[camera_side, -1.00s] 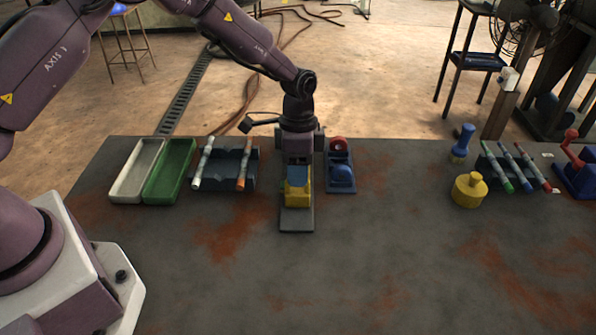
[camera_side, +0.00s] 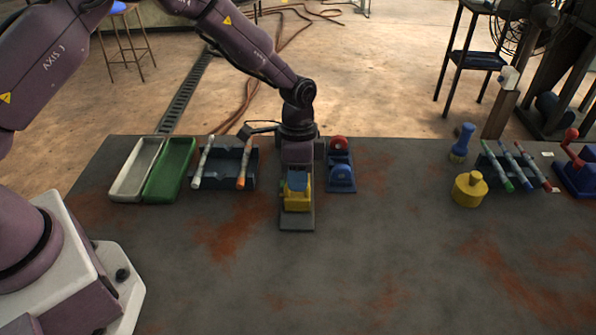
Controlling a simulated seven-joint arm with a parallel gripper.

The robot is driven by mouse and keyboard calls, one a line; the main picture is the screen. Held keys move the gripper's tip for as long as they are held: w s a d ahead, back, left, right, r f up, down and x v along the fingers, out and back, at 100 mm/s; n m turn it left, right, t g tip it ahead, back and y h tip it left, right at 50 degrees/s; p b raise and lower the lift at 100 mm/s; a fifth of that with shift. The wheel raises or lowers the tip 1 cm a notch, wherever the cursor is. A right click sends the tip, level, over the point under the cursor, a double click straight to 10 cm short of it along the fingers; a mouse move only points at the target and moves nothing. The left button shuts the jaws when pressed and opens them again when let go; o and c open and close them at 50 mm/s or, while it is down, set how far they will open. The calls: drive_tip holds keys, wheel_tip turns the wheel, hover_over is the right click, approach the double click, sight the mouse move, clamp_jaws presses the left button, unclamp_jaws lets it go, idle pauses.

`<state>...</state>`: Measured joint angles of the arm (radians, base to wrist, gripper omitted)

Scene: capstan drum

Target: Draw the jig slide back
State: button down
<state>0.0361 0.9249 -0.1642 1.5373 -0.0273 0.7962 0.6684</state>
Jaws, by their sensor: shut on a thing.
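The jig slide, a yellow block (camera_side: 297,201) with a blue piece (camera_side: 298,182) at its top, sits on a narrow grey base (camera_side: 297,223) in the middle of the table. My gripper (camera_side: 297,170) points down over the far part of the base and is shut on the jig slide. The fingertips and their exact contact are hidden behind the gripper body and the blue piece. The far end of the base is also hidden by my gripper.
Close to the right is a blue fixture (camera_side: 342,177) with a red ring (camera_side: 339,143). On the left are a pen rack (camera_side: 217,182), a green tray (camera_side: 170,170) and a white tray (camera_side: 139,170). A yellow weight (camera_side: 469,190) stands right. The front table is clear.

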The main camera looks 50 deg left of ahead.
drive_tip(key=shift+s+d, duration=0.2)
drive_tip(key=shift+s, duration=0.05)
drive_tip(key=c, duration=1.1)
unclamp_jaws()
drive_tip(key=shift+c, duration=0.2)
drive_tip(key=shift+w, duration=0.1)
drive_tip(key=shift+r, duration=0.1)
drive_tip(key=shift+a+r, duration=0.1)
drive_tip(key=shift+r, duration=0.15)
wheel_tip(320, 180, up, 12)
drive_tip(key=w+a, duration=0.1)
drive_tip(key=shift+w+a, duration=0.3)
drive_tip(key=shift+w, duration=0.1)
